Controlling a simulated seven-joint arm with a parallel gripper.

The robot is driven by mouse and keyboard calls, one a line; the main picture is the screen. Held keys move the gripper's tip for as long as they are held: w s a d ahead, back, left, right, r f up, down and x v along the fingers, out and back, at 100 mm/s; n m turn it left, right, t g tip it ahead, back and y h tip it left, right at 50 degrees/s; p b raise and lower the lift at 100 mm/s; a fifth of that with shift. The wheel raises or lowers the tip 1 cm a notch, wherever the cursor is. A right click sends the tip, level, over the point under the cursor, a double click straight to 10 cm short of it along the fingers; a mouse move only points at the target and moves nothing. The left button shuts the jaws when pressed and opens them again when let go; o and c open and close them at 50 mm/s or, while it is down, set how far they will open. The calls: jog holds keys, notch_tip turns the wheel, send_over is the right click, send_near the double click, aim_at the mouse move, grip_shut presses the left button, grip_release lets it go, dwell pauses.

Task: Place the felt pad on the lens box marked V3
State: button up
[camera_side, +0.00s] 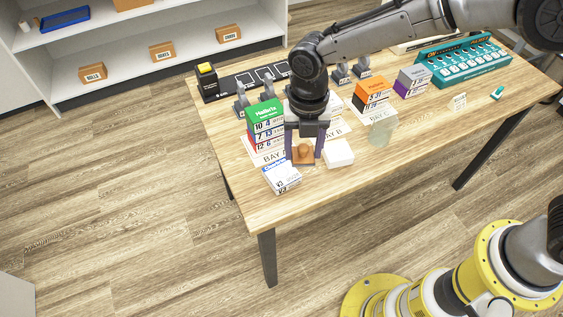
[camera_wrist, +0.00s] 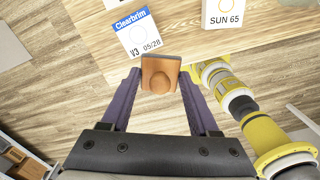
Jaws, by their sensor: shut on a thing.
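The felt pad, a square orange-brown piece with a round knob (camera_side: 303,154), is between the two purple fingers of my gripper (camera_side: 304,157). In the wrist view the pad (camera_wrist: 160,66) sits between the fingertips (camera_wrist: 160,76). The lens box marked V3 (camera_side: 282,179) is white with a blue Clearbrim label and lies at the table's front left edge. In the side view it is below and left of the pad. The pad's exact height is unclear.
A white box (camera_side: 339,155) is close right of my gripper; the wrist view shows it marked SUN 65 (camera_wrist: 222,20). A stack of boxes with a green top (camera_side: 265,113) stands behind left. An orange-topped stack (camera_side: 372,92) and a teal rack (camera_side: 468,62) are farther right.

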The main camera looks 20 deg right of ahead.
send_over(282, 172)
notch_tip(282, 172, down, 6)
jog(key=shift+w+a+f, duration=0.1)
jog(key=shift+f, duration=1.45)
jog(key=shift+f, duration=0.1)
jog(key=o, duration=1.3)
jog(key=shift+o, duration=0.2)
notch_tip(282, 172, up, 12)
